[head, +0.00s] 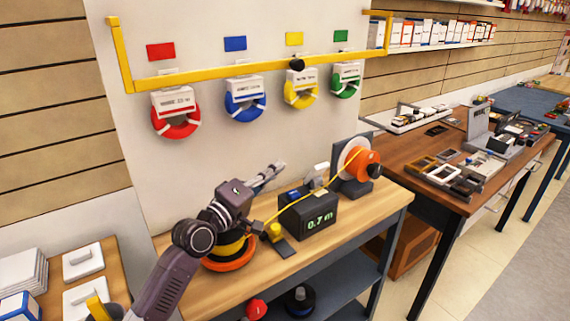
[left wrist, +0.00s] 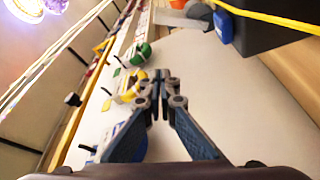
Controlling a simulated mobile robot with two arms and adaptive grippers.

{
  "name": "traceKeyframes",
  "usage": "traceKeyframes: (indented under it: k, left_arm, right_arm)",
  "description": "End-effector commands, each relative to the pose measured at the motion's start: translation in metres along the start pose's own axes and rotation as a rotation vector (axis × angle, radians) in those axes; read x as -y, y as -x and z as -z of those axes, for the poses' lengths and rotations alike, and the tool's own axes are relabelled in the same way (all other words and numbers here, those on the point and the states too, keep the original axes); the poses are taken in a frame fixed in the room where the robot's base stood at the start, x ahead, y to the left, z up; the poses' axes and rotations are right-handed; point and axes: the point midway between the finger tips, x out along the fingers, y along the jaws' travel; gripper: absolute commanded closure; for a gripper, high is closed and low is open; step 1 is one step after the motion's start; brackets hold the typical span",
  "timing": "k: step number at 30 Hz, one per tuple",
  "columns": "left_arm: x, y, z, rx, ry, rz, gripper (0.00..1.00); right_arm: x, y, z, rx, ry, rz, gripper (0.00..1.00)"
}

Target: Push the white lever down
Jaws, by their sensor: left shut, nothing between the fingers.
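The black measuring box (head: 309,216) with a green "0.7 m" readout stands on the wooden bench. A pale whitish piece (head: 320,172), which looks like the white lever, rises behind the box; its exact shape is hard to tell. In the left wrist view a pale flat piece (left wrist: 182,19) shows at the top, beside the box (left wrist: 265,28) and its blue part (left wrist: 223,27). My left gripper (head: 278,168) is shut and empty, in the air left of the lever and apart from it; its fingertips (left wrist: 161,75) meet in the left wrist view.
A yellow line runs from the orange reel (head: 361,163) across the box towards an orange-based spool (head: 228,262) under my left arm. Colored rings, such as the red one (head: 176,123), hang on the wall below a yellow rail (head: 230,71). The bench front (head: 345,237) is clear.

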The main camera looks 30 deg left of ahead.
Motion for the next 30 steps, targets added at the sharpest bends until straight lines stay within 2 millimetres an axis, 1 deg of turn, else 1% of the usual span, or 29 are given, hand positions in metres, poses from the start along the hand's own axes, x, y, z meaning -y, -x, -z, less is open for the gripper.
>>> traceKeyframes:
  k: [1, 3, 7, 12, 20, 30]
  left_arm:
    - [0.002, 0.006, -0.001, 0.000, -0.001, 0.001, 1.00]
    - [0.001, 0.011, 0.000, 0.000, 0.000, 0.000, 1.00]
    - [0.001, 0.017, 0.000, 0.001, 0.000, 0.000, 1.00]
    - [0.000, 0.018, 0.000, 0.000, 0.000, -0.001, 1.00]
    - [0.000, 0.017, 0.000, 0.000, 0.000, -0.001, 1.00]
    - [0.001, 0.017, 0.000, 0.000, 0.000, -0.001, 1.00]
  right_arm:
    - [-0.002, -0.003, -0.001, 0.001, 0.000, -0.002, 0.17]
    - [-0.002, -0.003, -0.001, 0.001, 0.000, -0.002, 0.17]
    - [0.000, -0.004, -0.001, 0.000, 0.000, -0.001, 0.17]
    - [0.003, -0.004, 0.000, 0.000, -0.002, 0.003, 0.17]
    - [0.015, -0.004, 0.003, -0.003, -0.007, 0.016, 0.17]
    - [0.012, -0.004, 0.005, -0.006, -0.005, 0.013, 0.17]
